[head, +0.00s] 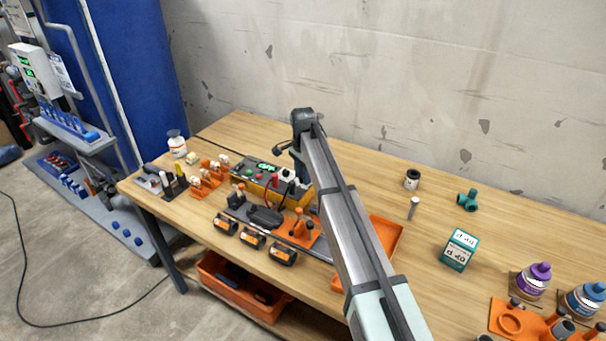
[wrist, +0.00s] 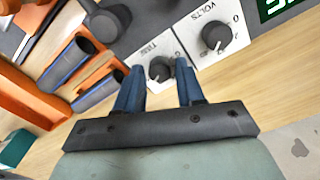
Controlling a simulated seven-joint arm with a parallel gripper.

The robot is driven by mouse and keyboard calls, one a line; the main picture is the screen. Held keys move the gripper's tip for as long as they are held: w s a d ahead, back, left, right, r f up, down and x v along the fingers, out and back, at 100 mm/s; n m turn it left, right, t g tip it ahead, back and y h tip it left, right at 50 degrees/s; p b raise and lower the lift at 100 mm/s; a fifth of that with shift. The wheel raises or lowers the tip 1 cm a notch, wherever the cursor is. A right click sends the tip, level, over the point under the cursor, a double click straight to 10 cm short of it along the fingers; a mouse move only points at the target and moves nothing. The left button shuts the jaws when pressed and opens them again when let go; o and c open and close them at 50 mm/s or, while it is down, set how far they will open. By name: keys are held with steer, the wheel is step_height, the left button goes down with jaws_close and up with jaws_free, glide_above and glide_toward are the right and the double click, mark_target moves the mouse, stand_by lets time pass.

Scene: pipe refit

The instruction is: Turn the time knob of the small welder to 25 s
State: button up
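The small welder (head: 268,183) is a yellow and grey box with a green display, standing on the wooden table in the head view. In the wrist view its time knob (wrist: 160,70) is a black dial on a white plate marked "TIME". My gripper (wrist: 158,64) is open, with its two blue fingers on either side of the time knob in the picture and gaps showing. I cannot tell how far the fingertips are from the plate. The knob's exact setting is too small to read. In the head view my arm hides most of the gripper.
The volts knob (wrist: 215,36) sits close beside the time knob. Part of the green display (wrist: 275,8) shows at the corner. Orange pipe holders (head: 205,182), black-and-orange blocks (head: 253,239) and an orange tray (head: 385,234) crowd the welder. A teal box (head: 459,249) stands to the right.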

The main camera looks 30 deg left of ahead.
steer(key=shift+o, duration=1)
steer(key=shift+r, duration=0.1)
step_height(320, 180, up, 14)
steer(key=shift+f, duration=0.2)
steer(key=shift+s, duration=0.1)
step_height(320, 180, down, 14)
steer(key=n, duration=0.8)
steer(key=shift+n, duration=0.4)
steer(key=shift+r, duration=0.1)
jaws_close()
stand_by(0.3)
